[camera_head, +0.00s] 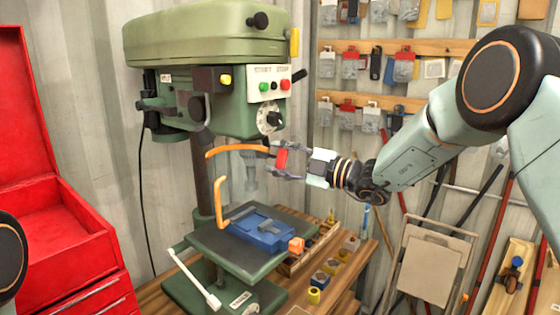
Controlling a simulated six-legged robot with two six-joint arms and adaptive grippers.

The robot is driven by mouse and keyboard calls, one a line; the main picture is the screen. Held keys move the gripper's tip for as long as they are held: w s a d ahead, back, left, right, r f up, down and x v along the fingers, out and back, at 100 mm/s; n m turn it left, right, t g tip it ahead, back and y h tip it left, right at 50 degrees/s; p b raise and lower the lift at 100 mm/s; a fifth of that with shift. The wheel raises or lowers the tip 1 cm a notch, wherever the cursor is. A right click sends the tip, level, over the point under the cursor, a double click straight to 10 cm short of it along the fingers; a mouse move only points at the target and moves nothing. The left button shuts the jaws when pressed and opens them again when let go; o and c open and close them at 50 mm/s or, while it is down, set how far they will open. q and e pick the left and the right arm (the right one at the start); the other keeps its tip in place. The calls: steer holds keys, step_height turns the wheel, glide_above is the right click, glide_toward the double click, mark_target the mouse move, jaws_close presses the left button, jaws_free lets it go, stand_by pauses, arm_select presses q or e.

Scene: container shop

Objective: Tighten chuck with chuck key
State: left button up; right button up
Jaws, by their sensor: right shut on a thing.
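The green drill press (205,45) stands at the centre. Its grey chuck (251,177) hangs below the head, behind a curved orange bar (236,149). My right gripper (274,160) comes in from the right, just right of the chuck. It is shut on a small red-handled item, apparently the chuck key (282,159). The item's far end is not clear, so I cannot tell whether it touches the chuck. My left gripper is out of view; only a dark part of my left arm shows at the left edge.
A blue vise (262,232) sits on the drill press table (212,238) below the chuck. A red tool cabinet (60,235) stands at left. Small items stand on the wooden bench (345,272). A folded chair (430,262) leans at right, below hanging packets.

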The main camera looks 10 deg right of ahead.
steer(key=shift+s+d+r, duration=0.15)
steer(key=shift+s+d, duration=0.1)
steer(key=shift+s, duration=0.05)
stand_by(0.4)
steer(key=shift+s+d+p, duration=0.25)
steer(key=shift+p, duration=0.1)
steer(key=shift+s+d, duration=0.1)
steer(key=shift+s+d, duration=0.35)
steer(key=shift+s, duration=0.25)
glide_toward(285, 159)
steer(key=shift+w+a+r, duration=0.1)
steer(key=shift+w+a, duration=0.1)
steer(key=shift+a, duration=0.6)
steer(key=shift+w+a, duration=0.1)
steer(key=shift+w, duration=0.05)
stand_by(0.3)
